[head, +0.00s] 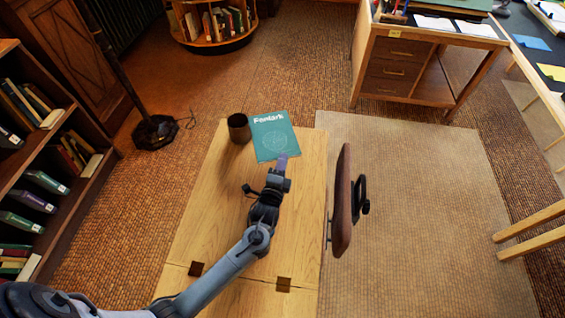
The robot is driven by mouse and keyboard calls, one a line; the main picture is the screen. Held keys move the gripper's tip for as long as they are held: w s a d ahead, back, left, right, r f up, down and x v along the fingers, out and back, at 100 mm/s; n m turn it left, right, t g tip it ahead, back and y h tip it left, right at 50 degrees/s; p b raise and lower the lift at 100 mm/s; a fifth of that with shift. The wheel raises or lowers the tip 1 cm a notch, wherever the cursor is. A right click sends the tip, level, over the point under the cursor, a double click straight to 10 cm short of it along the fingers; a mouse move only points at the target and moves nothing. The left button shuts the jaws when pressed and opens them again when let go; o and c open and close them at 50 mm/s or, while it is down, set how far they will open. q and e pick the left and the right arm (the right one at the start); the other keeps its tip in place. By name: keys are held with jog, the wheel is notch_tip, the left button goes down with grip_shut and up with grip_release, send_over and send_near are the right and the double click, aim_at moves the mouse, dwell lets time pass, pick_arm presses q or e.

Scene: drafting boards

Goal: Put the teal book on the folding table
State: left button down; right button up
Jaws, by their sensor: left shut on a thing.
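The teal book (275,135) with white lettering on its cover shows at the far end of the light wooden folding table (215,215). Its far edge reaches past the table's far edge in the picture. My left gripper (283,162) is shut on the near edge of the book, with my arm reaching over the table from the lower left. I cannot tell whether the book touches the tabletop or is held just above it. My right gripper is not in view.
A dark mug (239,128) stands on the table just left of the book. A brown rounded panel with a black part (343,200) is beside the table's right edge. A bookshelf (60,150) is at left, a desk (420,65) at back right. The tabletop's middle is mostly clear.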

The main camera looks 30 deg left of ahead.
pick_arm(q)
jog(key=c, duration=1.2)
grip_release()
jog(key=shift+o, duration=0.2)
